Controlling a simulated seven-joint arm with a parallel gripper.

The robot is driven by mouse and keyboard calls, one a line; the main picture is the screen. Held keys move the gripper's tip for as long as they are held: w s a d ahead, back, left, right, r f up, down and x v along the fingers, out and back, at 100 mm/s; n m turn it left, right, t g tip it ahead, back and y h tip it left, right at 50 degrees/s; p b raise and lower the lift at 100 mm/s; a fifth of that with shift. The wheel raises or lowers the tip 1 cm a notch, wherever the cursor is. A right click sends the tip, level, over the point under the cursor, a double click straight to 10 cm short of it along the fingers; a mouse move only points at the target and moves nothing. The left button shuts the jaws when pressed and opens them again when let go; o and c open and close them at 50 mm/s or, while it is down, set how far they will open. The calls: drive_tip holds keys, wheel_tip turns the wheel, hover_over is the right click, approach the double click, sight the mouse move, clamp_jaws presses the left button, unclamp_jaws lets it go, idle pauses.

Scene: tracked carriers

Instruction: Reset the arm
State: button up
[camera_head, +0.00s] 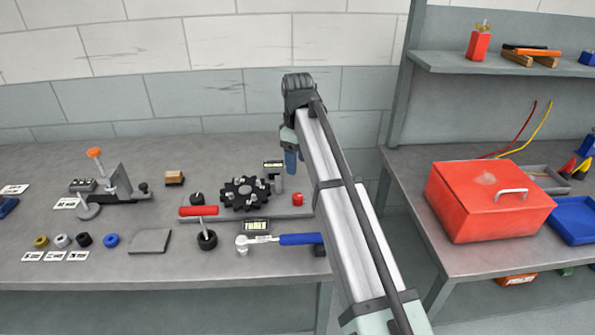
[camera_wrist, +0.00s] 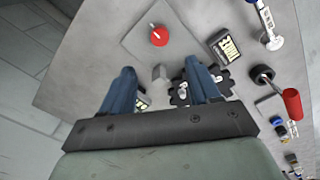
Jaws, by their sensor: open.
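My gripper (camera_wrist: 162,92) is open, its two blue fingers apart with nothing held between them. In the head view my gripper (camera_head: 291,160) hangs above the right part of the left workbench, pointing down, near the black toothed sprocket (camera_head: 244,194). The sprocket shows partly behind a finger in the wrist view (camera_wrist: 180,95). A small red knob (camera_head: 298,199) stands on a grey plate just right of the gripper's line; it also shows in the wrist view (camera_wrist: 159,36). A grey post (camera_wrist: 160,74) stands between the fingers in the wrist picture.
The workbench (camera_head: 165,268) also holds a red-handled tool (camera_head: 198,211), a blue-handled ratchet (camera_head: 300,239), a clamp fixture (camera_head: 118,187) and several small coloured rings. A red toolbox (camera_head: 480,205) sits on the right bench, across a gap. A wall stands behind.

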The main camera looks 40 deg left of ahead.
drive_tip(key=shift+r, duration=0.6)
